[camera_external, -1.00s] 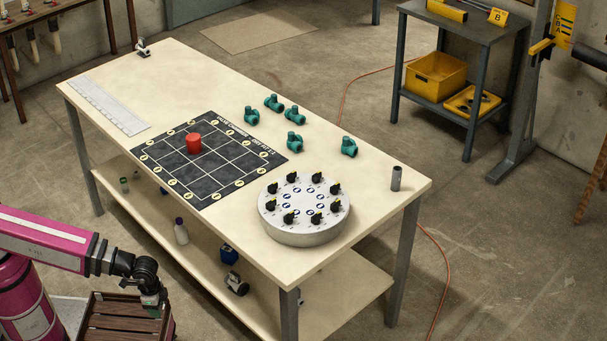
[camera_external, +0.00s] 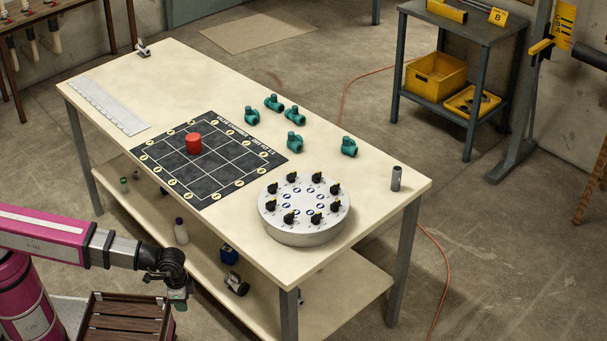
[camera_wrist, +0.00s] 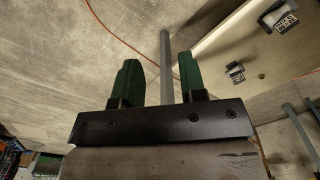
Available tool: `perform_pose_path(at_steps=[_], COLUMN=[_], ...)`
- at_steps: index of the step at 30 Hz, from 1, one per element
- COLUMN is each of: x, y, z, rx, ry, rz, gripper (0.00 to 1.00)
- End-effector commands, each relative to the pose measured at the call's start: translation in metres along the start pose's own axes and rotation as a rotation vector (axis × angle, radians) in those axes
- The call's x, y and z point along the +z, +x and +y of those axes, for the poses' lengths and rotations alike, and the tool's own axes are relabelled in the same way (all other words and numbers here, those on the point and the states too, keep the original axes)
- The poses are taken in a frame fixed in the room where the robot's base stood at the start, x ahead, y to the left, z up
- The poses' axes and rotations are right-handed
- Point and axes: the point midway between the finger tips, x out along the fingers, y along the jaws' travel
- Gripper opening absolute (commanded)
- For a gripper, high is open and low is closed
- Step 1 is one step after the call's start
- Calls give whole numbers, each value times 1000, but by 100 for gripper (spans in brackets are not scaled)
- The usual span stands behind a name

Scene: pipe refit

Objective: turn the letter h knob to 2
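A round grey drum (camera_external: 303,233) stands near the front right end of the table. Its top carries a ring of several black knobs (camera_external: 316,218) with yellow marks, around an inner ring of blue and white labels. The letters and numbers are too small to read, so I cannot tell which knob is h or where it points. My gripper (camera_external: 178,305) hangs beside the table's near long side, lower left of the drum and well apart from it. In the wrist view its two green fingers (camera_wrist: 158,82) stand apart with nothing between them.
The table (camera_external: 370,185) also holds a black grid mat (camera_external: 225,193), a red cylinder (camera_external: 193,143), several teal pipe fittings (camera_external: 295,141), a grey tube (camera_external: 396,178) and a white ruler (camera_external: 105,105). A slatted wooden crate (camera_external: 125,320) is close to my gripper. Small items lie on the lower shelf (camera_external: 345,280).

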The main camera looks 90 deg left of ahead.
Motion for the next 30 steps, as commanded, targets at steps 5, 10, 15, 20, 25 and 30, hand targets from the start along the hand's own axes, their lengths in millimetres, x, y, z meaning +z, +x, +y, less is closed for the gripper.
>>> perform_pose_path(at_steps=[5, 10, 15, 20, 25, 30], x=[-74, -141, -211, -262, -320, -362], y=[-53, -111, -170, -218, -270, -303], z=[18, 32, 42, 44, 23, -42], rx=[2, 4, 6, 8, 8, 4], ry=[-35, -68, -86, -101, -162, -300], rz=[13, 23, 37, 48, 53, 37], gripper=[38, 38, 38, 38, 38, 38])
